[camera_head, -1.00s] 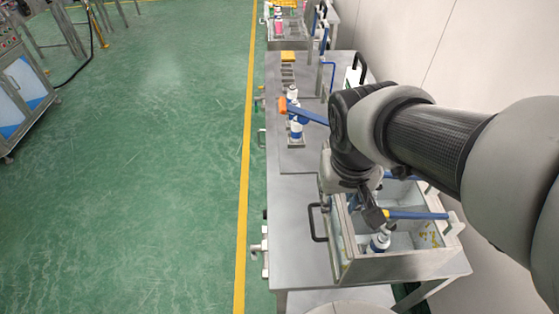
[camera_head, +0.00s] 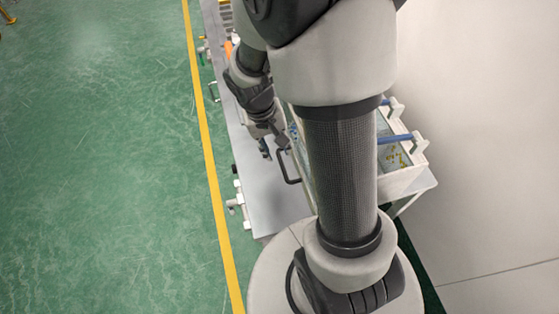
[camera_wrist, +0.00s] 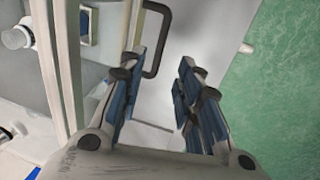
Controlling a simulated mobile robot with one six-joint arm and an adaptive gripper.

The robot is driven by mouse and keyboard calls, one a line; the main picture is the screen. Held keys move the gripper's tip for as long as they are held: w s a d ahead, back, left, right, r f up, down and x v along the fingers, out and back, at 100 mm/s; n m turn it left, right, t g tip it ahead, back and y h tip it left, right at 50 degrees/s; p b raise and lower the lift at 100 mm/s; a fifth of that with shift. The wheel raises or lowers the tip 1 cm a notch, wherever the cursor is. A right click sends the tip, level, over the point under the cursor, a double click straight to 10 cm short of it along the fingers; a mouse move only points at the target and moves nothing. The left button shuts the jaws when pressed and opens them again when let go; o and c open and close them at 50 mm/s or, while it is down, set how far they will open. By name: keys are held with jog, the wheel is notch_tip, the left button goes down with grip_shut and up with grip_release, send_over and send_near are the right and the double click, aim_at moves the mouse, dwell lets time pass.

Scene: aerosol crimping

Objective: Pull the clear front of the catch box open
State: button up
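The catch box (camera_head: 408,180) stands on the metal table; my arm hides much of it in the head view. Its front side faces left there, and a black U-shaped handle (camera_head: 287,172) sticks out from it. In the wrist view the handle (camera_wrist: 163,45) shows just beyond my left fingertip, with the box's front frame (camera_wrist: 72,65) to its left. My gripper (camera_wrist: 161,72) is open and empty, and its fingers point towards the table beside the handle. In the head view my gripper (camera_head: 273,146) is close to the handle. Whether they touch, I cannot tell.
The metal table (camera_head: 270,205) is bare in front of the box. Valve-like fittings (camera_head: 236,203) stick out from its left edge. Green floor (camera_head: 100,150) with a yellow line lies beyond. A white round part (camera_wrist: 17,38) shows inside the box.

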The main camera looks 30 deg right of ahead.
aim_at(283, 166)
jog(key=f+b, duration=0.1)
jog(key=f, duration=0.2)
jog(key=d+f+b, duration=0.1)
jog(key=f, duration=0.2)
jog(key=f+b, duration=0.1)
jog(key=f, duration=0.3)
jog(key=shift+s+d, duration=0.25)
jog(key=shift+d, duration=0.15)
grip_shut()
